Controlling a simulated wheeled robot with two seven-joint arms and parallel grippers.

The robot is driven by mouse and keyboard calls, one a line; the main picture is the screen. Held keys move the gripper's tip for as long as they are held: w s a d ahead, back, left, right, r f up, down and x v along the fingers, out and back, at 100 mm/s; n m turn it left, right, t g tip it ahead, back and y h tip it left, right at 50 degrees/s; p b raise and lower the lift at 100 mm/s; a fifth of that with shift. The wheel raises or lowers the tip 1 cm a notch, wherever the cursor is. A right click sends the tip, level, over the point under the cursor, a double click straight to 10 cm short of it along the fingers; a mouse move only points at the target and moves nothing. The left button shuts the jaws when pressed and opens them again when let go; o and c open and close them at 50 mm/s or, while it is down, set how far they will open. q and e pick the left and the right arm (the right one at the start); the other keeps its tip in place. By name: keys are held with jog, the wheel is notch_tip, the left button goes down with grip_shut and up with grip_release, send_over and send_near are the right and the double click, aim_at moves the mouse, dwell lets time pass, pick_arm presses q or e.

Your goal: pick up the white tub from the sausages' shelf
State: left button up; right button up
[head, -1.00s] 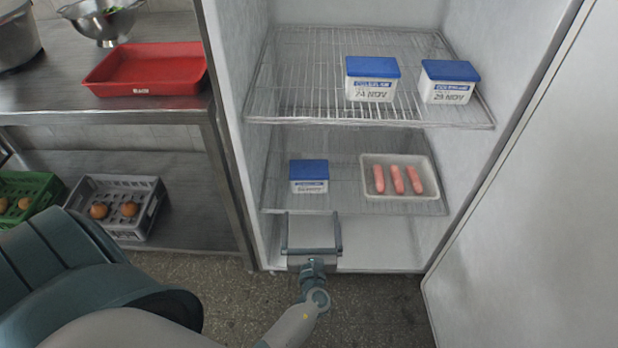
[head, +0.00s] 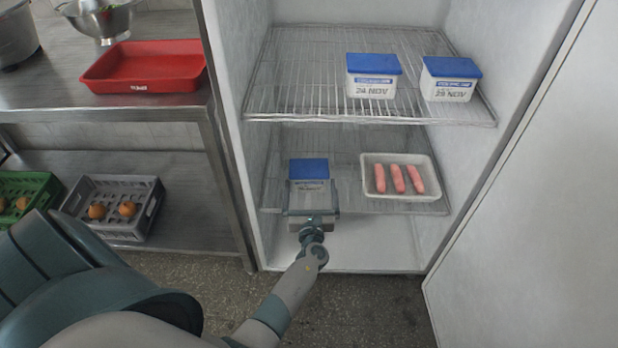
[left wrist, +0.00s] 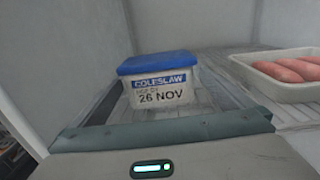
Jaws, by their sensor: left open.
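The white tub (head: 308,169) with a blue lid stands on the lower wire shelf (head: 350,208), left of the sausages (head: 397,180) in their white tray. In the left wrist view the tub (left wrist: 158,84) reads "COLESLAW" and "26 NOV". My left gripper (head: 312,186) is open, its jaws reaching over the shelf's front toward the tub. In the head view it hides most of the tub's front. I cannot tell whether the fingers touch the tub's sides. My right gripper is not in view.
Two more blue-lidded white tubs, dated 24 NOV (head: 373,78) and 29 NOV (head: 450,80), stand on the upper shelf (head: 300,75). The open fridge door (head: 540,200) is at right. A steel counter with a red tray (head: 145,68) is at left.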

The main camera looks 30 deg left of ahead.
aim_at(309, 173)
pick_arm(q)
jog(key=shift+w+a, duration=0.15)
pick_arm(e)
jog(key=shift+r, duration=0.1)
pick_arm(q)
jog(key=shift+w+a+r, duration=0.15)
jog(key=shift+w+a, duration=0.2)
jog(key=shift+w, duration=0.15)
jog(key=x, duration=0.3)
jog(key=shift+b, duration=0.35)
jog(key=shift+w+a+r, duration=0.1)
jog(key=shift+w+a, duration=0.2)
jog(key=shift+a, duration=0.05)
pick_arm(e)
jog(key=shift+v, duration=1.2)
pick_arm(q)
jog(key=c, duration=0.7)
jog(key=shift+r, duration=0.1)
jog(key=c, duration=0.3)
jog(key=shift+r, duration=0.1)
jog(key=shift+c, duration=0.2)
